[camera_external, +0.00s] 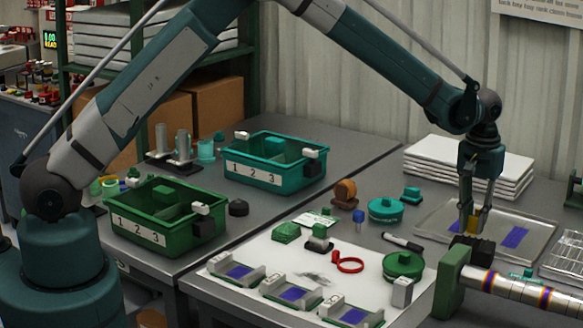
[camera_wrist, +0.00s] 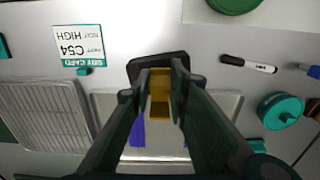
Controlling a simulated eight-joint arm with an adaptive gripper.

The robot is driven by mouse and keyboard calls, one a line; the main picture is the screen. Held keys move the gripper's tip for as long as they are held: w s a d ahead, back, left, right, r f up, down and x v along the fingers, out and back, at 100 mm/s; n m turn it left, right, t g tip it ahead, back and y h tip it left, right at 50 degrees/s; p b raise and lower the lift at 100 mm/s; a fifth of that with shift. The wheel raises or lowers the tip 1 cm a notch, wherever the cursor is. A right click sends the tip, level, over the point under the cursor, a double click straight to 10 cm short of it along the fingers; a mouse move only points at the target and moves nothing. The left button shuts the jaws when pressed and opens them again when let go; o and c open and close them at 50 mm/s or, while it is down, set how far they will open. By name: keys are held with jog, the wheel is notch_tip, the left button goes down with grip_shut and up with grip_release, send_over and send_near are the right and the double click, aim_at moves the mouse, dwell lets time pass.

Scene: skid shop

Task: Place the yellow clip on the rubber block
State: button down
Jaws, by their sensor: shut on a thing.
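The yellow clip (camera_wrist: 160,88) is between the fingers of my gripper (camera_wrist: 158,78) in the wrist view. In the external view the gripper (camera_external: 474,222) points down at the right side of the table, with the yellow clip (camera_external: 475,224) partly hidden by the fingers. A black block (camera_external: 462,246), which looks like the rubber block, is directly below the fingertips. In the wrist view the black block (camera_wrist: 138,66) shows behind the clip and fingertips. I cannot tell whether the clip touches it.
A clear tray (camera_external: 545,228) with a blue patch lies behind the gripper. A green fixture with a metal shaft (camera_external: 452,285) stands close in front. A marker (camera_external: 402,242), teal round part (camera_external: 385,209) and green round part (camera_external: 403,264) lie to the left. A wire rack (camera_wrist: 45,115) is nearby.

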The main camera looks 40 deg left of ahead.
aim_at(472, 231)
jog(key=shift+f, duration=1.8)
jog(key=shift+f+b, duration=0.15)
jog(key=shift+b, duration=0.15)
jog(key=c, duration=2.2)
grip_release()
jog(key=shift+c, duration=0.2)
notch_tip(472, 231, up, 12)
jog(key=shift+r+p, duration=0.15)
jog(key=shift+p, duration=0.65)
